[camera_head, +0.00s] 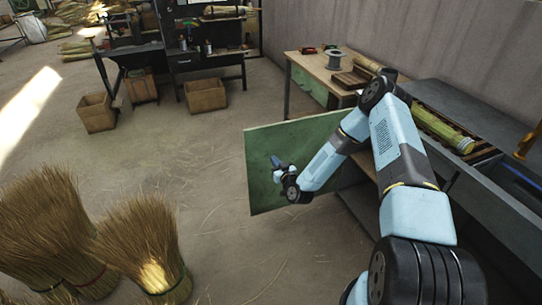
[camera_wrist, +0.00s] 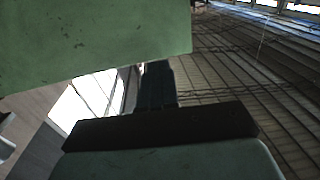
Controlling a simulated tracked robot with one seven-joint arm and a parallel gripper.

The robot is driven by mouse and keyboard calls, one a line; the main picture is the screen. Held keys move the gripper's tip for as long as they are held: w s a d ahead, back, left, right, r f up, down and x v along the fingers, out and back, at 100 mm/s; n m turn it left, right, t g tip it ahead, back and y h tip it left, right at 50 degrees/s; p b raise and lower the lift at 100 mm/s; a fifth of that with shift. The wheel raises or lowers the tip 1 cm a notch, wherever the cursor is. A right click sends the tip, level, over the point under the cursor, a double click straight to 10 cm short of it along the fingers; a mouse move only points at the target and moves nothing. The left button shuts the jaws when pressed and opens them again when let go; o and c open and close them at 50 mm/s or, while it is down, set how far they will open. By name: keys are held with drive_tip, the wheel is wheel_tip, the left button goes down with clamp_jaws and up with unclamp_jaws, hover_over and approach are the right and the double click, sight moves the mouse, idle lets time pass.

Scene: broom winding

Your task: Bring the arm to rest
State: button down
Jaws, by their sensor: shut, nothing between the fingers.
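My arm reaches from the lower right of the head view, bends at an upper elbow and comes down to the left. My gripper (camera_head: 275,161) is small in this view, in front of a green panel (camera_head: 318,138) beside the workbench. It is shut and holds nothing. I cannot tell how close it is to the panel. In the wrist view a green panel (camera_wrist: 100,38) fills the upper left, with dark parts and a pale green surface below that I cannot clearly make out.
A wooden workbench (camera_head: 312,65) with a spool (camera_head: 337,59) stands behind my arm. A grey machine bed (camera_head: 470,98) holding a straw bundle (camera_head: 440,128) is at right. Straw bundles (camera_head: 143,245) stand at lower left. Wooden crates (camera_head: 205,95) are further back. Floor left of the panel is open.

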drive_tip(key=s+d+r+n+g+h, duration=0.1)
drive_tip(key=s+d+r+g+h, duration=0.2)
drive_tip(key=r, duration=0.9)
drive_tip(key=s+d+r+g+h, duration=0.1)
drive_tip(key=s+d+r+g, duration=0.15)
drive_tip(key=d+r, duration=0.65)
drive_tip(key=s+d+r+n+g+h, duration=0.1)
drive_tip(key=s+r+g+h, duration=0.15)
drive_tip(key=r, duration=1.25)
drive_tip(key=s+d+r+m+h, duration=0.1)
drive_tip(key=s+d+r+m, duration=0.1)
drive_tip(key=s+r, duration=0.5)
drive_tip(key=s+d+r+m+h, duration=0.15)
drive_tip(key=s+r, duration=0.25)
drive_tip(key=s, duration=0.6)
drive_tip(key=s+d+r+m+g, duration=0.1)
drive_tip(key=s+r, duration=0.1)
drive_tip(key=s, duration=0.7)
drive_tip(key=s+d+r+m+g+y, duration=0.1)
drive_tip(key=s+r+m, duration=0.1)
drive_tip(key=s, duration=0.8)
drive_tip(key=shift+s+g+y, duration=0.15)
drive_tip(key=shift+g+y, duration=0.15)
drive_tip(key=shift+g, duration=0.1)
drive_tip(key=shift+a+r, duration=0.1)
